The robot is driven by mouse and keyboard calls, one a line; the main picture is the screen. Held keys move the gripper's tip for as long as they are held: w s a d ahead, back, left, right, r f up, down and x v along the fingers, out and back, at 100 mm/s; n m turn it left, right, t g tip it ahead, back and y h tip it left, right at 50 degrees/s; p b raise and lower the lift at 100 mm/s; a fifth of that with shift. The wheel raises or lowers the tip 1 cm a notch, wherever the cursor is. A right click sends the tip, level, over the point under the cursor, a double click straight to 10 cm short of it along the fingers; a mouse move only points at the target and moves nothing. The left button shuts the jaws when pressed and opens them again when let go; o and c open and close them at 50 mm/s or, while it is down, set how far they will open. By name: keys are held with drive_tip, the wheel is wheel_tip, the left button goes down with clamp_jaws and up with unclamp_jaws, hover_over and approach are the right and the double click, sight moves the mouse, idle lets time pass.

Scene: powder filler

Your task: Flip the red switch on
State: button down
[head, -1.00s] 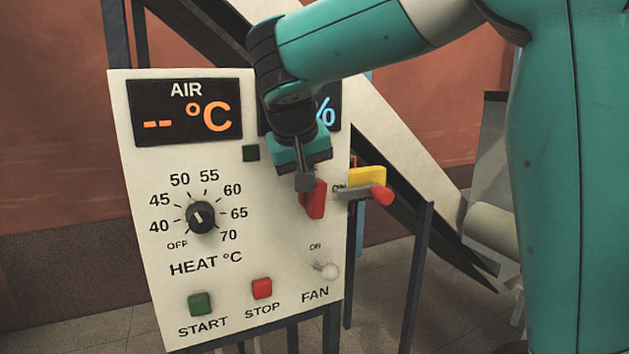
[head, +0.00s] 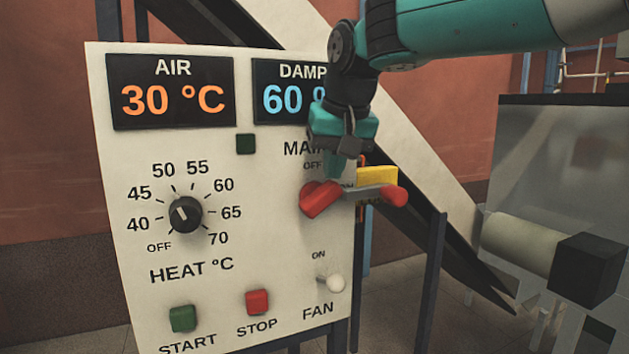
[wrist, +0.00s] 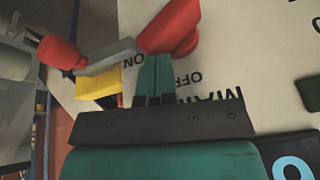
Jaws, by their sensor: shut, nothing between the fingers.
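The red switch (head: 319,199) is a red rotary handle under the MAIN label on the white control panel (head: 110,220). It is turned to lie slanted, its one end toward the ON mark on the right. In the wrist view the red switch (wrist: 170,28) is just beyond my fingertips. My gripper (head: 337,172) is shut and empty, just above the switch. In the wrist view its teal fingers (wrist: 154,62) are together, close to the switch; I cannot tell whether they touch it.
A grey lever with a red knob (head: 393,196) and a yellow block (head: 377,175) stick out at the panel's right edge, close to my gripper. The heat dial (head: 186,214), green START button (head: 183,318), red STOP button (head: 257,301) and FAN toggle (head: 335,283) are on the panel.

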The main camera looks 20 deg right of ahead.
sight(349, 175)
drive_tip(key=shift+d+f+b, duration=0.45)
drive_tip(key=shift+d+f, duration=0.05)
drive_tip(key=shift+d, duration=0.4)
drive_tip(key=shift+d+f, duration=0.45)
drive_tip(key=shift+d, duration=0.05)
drive_tip(key=shift+d+b, duration=0.1)
drive_tip(key=shift+b, duration=0.2)
drive_tip(key=shift+r+p, duration=0.5)
drive_tip(key=shift+p, duration=0.05)
drive_tip(key=s+d+r+p, duration=0.1)
drive_tip(key=s+d+r, duration=0.2)
drive_tip(key=d+r, duration=0.4)
drive_tip(key=shift+s+d+r, duration=0.25)
drive_tip(key=shift+d+r, duration=0.15)
drive_tip(key=shift+d, duration=0.1)
drive_tip(key=shift+f, duration=0.1)
